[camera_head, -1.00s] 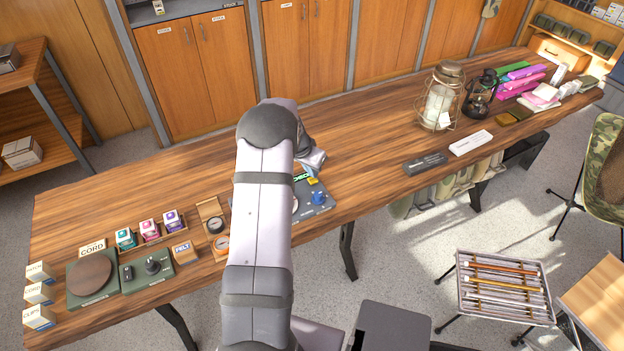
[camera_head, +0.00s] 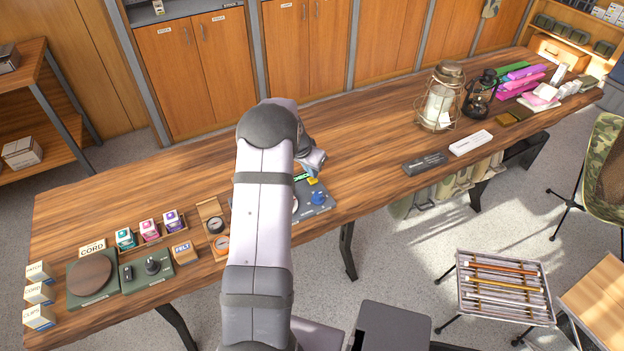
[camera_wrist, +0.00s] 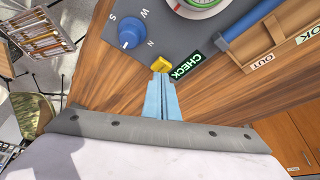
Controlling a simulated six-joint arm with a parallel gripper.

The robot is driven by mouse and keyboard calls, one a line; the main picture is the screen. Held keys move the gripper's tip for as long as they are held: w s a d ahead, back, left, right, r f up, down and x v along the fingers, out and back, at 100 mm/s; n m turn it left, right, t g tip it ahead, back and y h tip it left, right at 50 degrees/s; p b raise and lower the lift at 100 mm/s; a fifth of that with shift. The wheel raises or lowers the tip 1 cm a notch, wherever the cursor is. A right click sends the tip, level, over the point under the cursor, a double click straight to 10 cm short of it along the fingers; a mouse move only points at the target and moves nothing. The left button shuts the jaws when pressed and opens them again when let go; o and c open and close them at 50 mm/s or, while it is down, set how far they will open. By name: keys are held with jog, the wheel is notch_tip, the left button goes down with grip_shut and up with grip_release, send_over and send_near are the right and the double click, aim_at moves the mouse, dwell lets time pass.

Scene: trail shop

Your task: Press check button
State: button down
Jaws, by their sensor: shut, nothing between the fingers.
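The yellow check button (camera_wrist: 162,64) sits at the edge of a dark grey panel (camera_wrist: 165,30), beside a black label reading CHECK (camera_wrist: 188,66) in green letters. My gripper (camera_wrist: 161,78) is shut and empty. Its blue fingertips overlap the near edge of the button in the wrist view; I cannot tell whether they touch it. In the head view the yellow button (camera_head: 312,181) shows just below my gripper (camera_head: 314,168). My arm hides much of the panel there.
A blue knob (camera_wrist: 131,32) with compass letters stands close to the button. A round dial (camera_wrist: 202,3) and a wooden tray (camera_wrist: 270,50) are also near. In the head view, a dark grey box (camera_head: 425,163) lies to the right.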

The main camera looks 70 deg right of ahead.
aim_at(313, 181)
jog(key=shift+f, duration=0.2)
jog(key=shift+f+b, duration=0.9)
jog(key=shift+b, duration=0.2)
jog(key=shift+a+f, duration=0.2)
jog(key=shift+f, duration=0.05)
jog(key=shift+s+a+f, duration=0.1)
jog(key=shift+a+f, duration=0.05)
dwell(0.5)
jog(key=shift+d+r+p, duration=0.25)
jog(key=shift+r+p, duration=0.1)
jog(key=shift+r, duration=0.75)
jog(key=shift+r, duration=0.2)
jog(key=shift+d+r+p, duration=0.1)
jog(key=shift+r+p, duration=1.3)
jog(key=shift+r, duration=1.05)
